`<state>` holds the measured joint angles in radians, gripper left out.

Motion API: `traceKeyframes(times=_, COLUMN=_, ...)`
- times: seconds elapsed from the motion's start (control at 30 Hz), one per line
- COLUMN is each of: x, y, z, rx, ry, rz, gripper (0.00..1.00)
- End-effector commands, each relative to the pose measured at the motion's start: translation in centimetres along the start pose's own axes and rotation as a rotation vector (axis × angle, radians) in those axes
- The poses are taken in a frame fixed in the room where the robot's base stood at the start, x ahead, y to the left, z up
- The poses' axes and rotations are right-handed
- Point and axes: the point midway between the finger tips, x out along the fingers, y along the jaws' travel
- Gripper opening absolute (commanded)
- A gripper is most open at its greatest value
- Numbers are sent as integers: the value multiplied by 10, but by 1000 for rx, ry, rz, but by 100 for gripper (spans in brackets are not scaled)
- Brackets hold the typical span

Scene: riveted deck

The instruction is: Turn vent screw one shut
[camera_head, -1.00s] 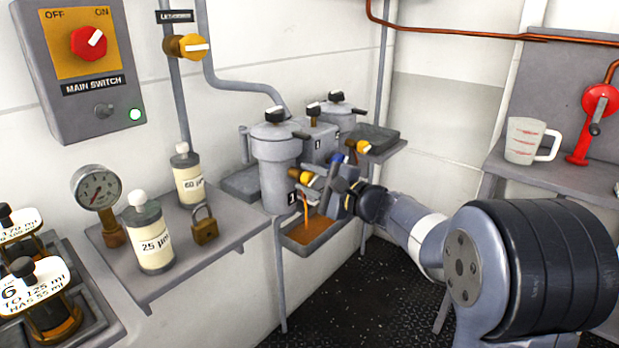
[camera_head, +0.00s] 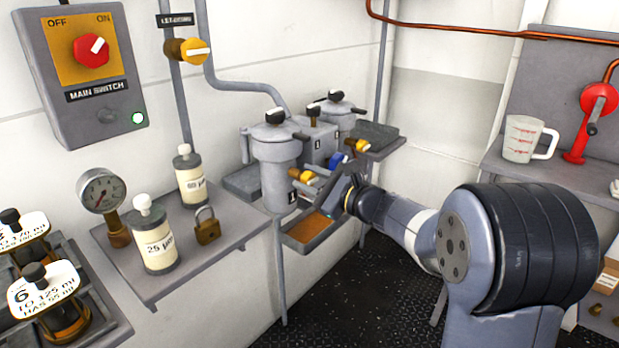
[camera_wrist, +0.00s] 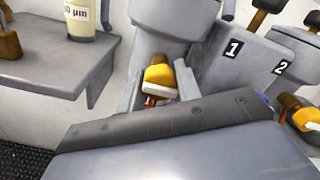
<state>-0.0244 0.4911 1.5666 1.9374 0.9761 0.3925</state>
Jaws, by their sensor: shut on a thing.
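Vent screw one, a yellow knob (camera_head: 307,177) on a brown stem, sits low on the front of the grey filter housing (camera_head: 275,170) labelled 1. In the wrist view the knob (camera_wrist: 160,78) has a white bar and lies between the two grey fingers of my gripper (camera_wrist: 158,90). My gripper (camera_head: 316,185) is shut on it from the right. A drip tray (camera_head: 329,240) below holds orange-brown liquid. No stream shows falling into it. My gripper body hides part of the housing front and tray.
A second yellow knob (camera_head: 363,146) stands close on the right, also seen in the wrist view (camera_wrist: 304,118). A shelf (camera_head: 172,270) with bottles and a padlock (camera_head: 207,226) is at left. The right shelf holds a measuring jug (camera_head: 521,140). Dark floor lies open below.

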Motion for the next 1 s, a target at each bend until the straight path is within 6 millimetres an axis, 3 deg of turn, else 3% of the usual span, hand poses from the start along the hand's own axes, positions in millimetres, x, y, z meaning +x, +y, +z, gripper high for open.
traceKeyframes(times=0.37, x=0, y=1, z=-1, rx=7, ry=2, rz=1, gripper=9)
traceKeyframes(times=0.4, x=0, y=1, z=-1, rx=7, ry=2, rz=1, gripper=34)
traceKeyframes(times=0.63, x=0, y=0, z=-1, rx=5, ry=1, rz=0, gripper=53)
traceKeyframes(times=1.0, x=-10, y=-1, z=0, rx=4, ry=1, rz=-1, gripper=54)
